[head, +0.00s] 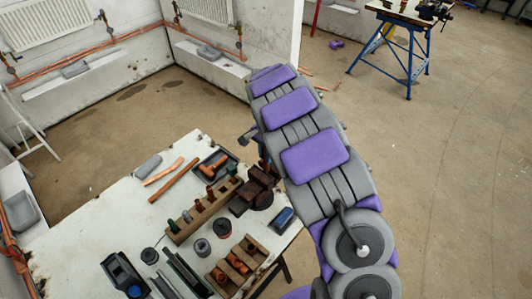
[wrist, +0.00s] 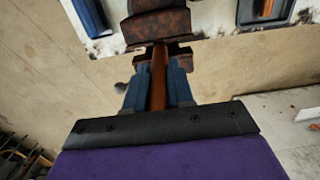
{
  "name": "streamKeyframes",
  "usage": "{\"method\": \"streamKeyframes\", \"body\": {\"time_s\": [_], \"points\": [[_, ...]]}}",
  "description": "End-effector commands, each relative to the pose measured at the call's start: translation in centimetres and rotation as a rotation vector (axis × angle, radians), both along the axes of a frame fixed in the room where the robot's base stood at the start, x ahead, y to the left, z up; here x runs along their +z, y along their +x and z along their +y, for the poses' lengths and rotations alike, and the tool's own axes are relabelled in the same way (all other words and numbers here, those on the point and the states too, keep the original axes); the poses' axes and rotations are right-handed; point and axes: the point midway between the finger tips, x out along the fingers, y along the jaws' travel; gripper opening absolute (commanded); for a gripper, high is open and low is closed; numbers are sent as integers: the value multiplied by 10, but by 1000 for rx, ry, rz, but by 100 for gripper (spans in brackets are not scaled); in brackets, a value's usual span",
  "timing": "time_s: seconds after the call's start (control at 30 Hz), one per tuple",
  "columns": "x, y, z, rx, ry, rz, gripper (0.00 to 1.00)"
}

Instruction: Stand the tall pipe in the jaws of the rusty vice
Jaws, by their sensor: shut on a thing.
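The rusty vice (head: 255,190) is brown and stands at the right side of the white table. In the wrist view the vice (wrist: 155,25) lies just beyond my fingertips. My gripper (wrist: 158,85) has blue fingers, shut on the tall copper-brown pipe (wrist: 158,75). In the wrist view the pipe's far end reaches the vice's jaws or overlaps them. I cannot tell whether it is between the jaws or only in front of them. In the head view my gripper (head: 255,137) shows beside my arm, above the vice's far side, and the pipe is mostly hidden.
The white table (head: 80,245) holds a wooden rack (head: 203,210) of fittings, a black tray (head: 214,166), loose copper pipes (head: 172,180) and a blue box (head: 284,217) close to the vice. A blue-legged workbench (head: 407,45) stands far off. The floor on the right is clear.

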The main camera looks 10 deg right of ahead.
Motion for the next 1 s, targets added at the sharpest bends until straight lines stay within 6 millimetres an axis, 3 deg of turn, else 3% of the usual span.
{"method": "streamKeyframes", "body": {"time_s": [0.43,1.0], "points": [[-23,-1,0,-1,1,2,0],[-28,0,0,0,0,0,0]]}}
